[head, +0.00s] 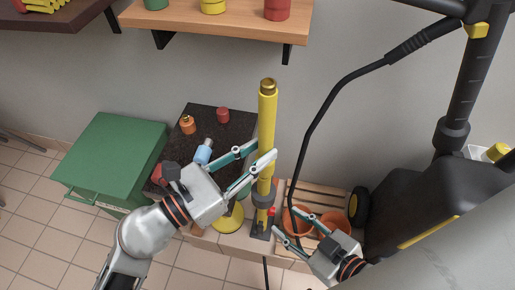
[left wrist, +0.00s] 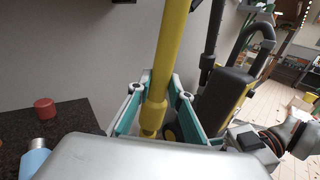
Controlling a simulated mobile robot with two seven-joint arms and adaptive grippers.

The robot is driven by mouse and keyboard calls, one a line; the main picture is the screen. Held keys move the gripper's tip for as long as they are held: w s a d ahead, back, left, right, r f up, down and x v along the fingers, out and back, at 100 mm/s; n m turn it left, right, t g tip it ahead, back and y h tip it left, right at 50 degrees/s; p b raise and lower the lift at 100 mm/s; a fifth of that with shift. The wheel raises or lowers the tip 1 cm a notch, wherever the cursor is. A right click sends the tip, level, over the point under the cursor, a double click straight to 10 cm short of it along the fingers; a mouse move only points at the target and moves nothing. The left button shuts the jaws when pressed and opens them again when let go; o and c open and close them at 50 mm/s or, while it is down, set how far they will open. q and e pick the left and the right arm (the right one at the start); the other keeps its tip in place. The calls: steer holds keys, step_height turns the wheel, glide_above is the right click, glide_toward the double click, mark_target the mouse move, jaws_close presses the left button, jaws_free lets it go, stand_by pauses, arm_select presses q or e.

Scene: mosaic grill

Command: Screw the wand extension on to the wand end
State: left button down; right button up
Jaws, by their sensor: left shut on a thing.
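The wand extension (head: 267,125) is a long yellow tube with a brass-coloured top, standing nearly upright. My left gripper (head: 264,151) is shut on it around its middle.
A dark counter (head: 205,115) carries an orange pot (head: 187,124), a red pot (head: 223,115) and a blue bottle (head: 204,149). A green box (head: 112,155) stands left. Terracotta pots (head: 333,222) sit in a wooden crate. A black pressure washer (head: 425,195) and its hose (head: 310,135) are right.

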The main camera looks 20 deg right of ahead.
arm_select(q)
steer(key=shift+f, duration=0.3)
arm_select(e)
steer(key=shift+s+f, duration=0.15)
steer(key=shift+f, duration=0.15)
arm_select(q)
steer(key=shift+f, duration=0.3)
arm_select(e)
steer(key=shift+f, duration=0.15)
arm_select(q)
steer(key=shift+f+b, duration=0.25)
steer(key=shift+b, duration=0.15)
arm_select(e)
steer(key=shift+f, duration=0.25)
arm_select(q)
steer(key=shift+f, duration=0.25)
steer(key=c, duration=1.8)
jaws_free()
arm_select(e)
steer(key=shift+s+f+g, duration=0.3)
steer(key=shift+s+f, duration=0.1)
steer(key=shift+s, duration=0.05)
arm_select(q)
steer(key=shift+o, duration=0.2)
steer(key=v, duration=1.2)
arm_select(e)
steer(key=shift+w, duration=0.15)
steer(key=shift+c, duration=0.6)
